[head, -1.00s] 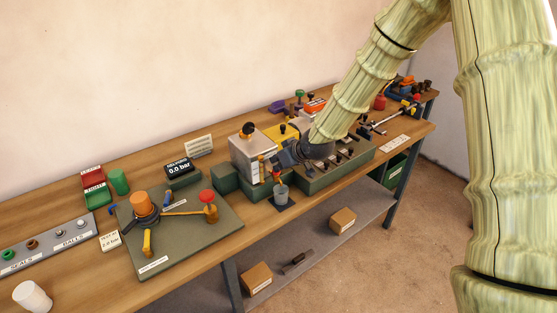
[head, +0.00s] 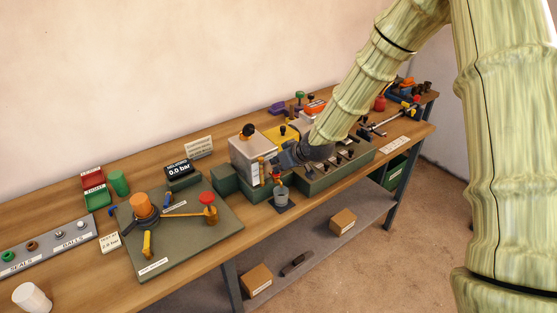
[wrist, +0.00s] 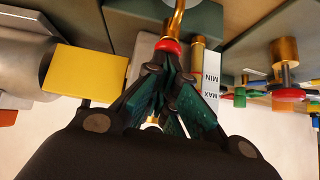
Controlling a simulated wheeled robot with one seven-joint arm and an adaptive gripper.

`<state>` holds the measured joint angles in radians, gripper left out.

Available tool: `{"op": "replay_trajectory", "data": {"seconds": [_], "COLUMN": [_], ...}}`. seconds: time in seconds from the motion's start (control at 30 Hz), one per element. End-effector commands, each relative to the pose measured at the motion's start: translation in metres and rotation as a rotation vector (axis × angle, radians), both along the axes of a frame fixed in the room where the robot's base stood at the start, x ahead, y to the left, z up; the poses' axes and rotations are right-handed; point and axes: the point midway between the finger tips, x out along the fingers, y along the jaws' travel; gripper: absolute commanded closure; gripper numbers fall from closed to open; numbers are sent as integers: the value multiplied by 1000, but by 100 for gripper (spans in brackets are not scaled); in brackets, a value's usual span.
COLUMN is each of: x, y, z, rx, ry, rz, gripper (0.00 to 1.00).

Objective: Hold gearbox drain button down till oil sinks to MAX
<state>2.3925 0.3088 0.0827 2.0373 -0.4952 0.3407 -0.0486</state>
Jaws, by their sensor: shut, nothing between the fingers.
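The silver gearbox box (head: 250,157) with a black-knobbed cap stands mid-bench. In the wrist view, a red button (wrist: 168,46) sits on a brass stem. Beside it are an amber sight tube (wrist: 197,52) and a white label (wrist: 211,75) reading MIN and MAX, seen upside down. The oil level cannot be made out. My gripper (wrist: 166,62) is shut and empty, its fingertips at the red button; whether they touch is unclear. In the head view my gripper (head: 276,164) is at the box's front right, just above a grey cup (head: 281,196).
A yellow block (wrist: 84,74) lies close to my gripper in the wrist view. A green fixture with several dark knobs (head: 335,165) stands to the right. A board with a red-knobbed lever (head: 207,198) lies to the left.

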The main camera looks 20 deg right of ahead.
Motion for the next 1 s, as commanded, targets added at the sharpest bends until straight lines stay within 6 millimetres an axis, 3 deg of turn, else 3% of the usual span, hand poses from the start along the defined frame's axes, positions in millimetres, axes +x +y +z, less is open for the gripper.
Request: {"op": "replay_trajectory", "data": {"seconds": [0.27, 0.63, 1.0], "x": [-2, 1, -21], "y": [0, 1, -9], "z": [1, 45, 64], "rx": [-1, 0, 0], "ry": [6, 1, -1], "rz": [0, 4, 4], "gripper": [100, 100, 100]}}
